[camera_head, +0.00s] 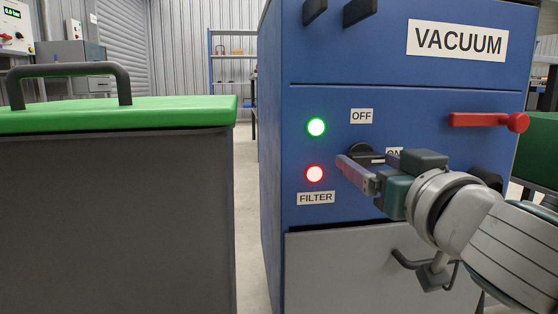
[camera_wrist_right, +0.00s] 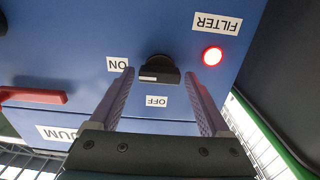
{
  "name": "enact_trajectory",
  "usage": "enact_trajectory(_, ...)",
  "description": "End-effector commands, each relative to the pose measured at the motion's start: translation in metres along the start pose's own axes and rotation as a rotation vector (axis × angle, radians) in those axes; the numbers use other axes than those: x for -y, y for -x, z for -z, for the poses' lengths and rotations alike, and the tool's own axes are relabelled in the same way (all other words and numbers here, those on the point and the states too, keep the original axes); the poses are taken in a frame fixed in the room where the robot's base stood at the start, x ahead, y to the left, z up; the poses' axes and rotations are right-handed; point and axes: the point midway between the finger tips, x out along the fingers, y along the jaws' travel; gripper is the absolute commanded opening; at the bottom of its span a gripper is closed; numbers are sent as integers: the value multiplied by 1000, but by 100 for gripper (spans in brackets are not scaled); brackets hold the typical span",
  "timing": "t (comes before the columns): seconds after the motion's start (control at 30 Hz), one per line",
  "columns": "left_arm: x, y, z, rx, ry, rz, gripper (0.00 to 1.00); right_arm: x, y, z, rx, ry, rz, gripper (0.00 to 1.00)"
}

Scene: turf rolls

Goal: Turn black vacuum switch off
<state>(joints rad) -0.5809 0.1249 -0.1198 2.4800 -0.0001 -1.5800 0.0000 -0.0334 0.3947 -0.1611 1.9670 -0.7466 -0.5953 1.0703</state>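The black vacuum switch (camera_head: 362,150) is a round knob with a bar handle on the blue vacuum cabinet (camera_head: 340,70). It also shows in the right wrist view (camera_wrist_right: 160,66), where the picture is upside down. The white mark on its handle lies toward the ON label (camera_wrist_right: 118,64). The OFF label (camera_head: 361,116) is above the knob. My right gripper (camera_head: 366,162) is open in front of the knob and partly hides it. In the wrist view its fingertips (camera_wrist_right: 159,75) lie either side of the handle, with gaps visible. My left gripper is in neither view.
A green lamp (camera_head: 316,127) and a red lamp (camera_head: 314,173) are lit left of the knob. A red lever (camera_head: 488,121) sticks out at upper right. A grey drawer front (camera_head: 340,270) is below. A green-lidded bin (camera_head: 120,115) stands at left, across a narrow gap.

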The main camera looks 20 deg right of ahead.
Motion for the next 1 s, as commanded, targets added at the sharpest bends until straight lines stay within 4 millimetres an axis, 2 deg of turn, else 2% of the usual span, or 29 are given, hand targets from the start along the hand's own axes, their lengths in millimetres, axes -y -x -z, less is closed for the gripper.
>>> enact_trajectory(0.07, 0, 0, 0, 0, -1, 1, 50, 0, 0, 0, 0, 0, 0, 70)
enact_trajectory(0.6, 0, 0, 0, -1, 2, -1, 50, 0, 0, 0, 0, 0, 0, 10)
enact_trajectory(1.0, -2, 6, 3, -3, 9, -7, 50, 0, 0, 0, 2, 77, -1, 9)
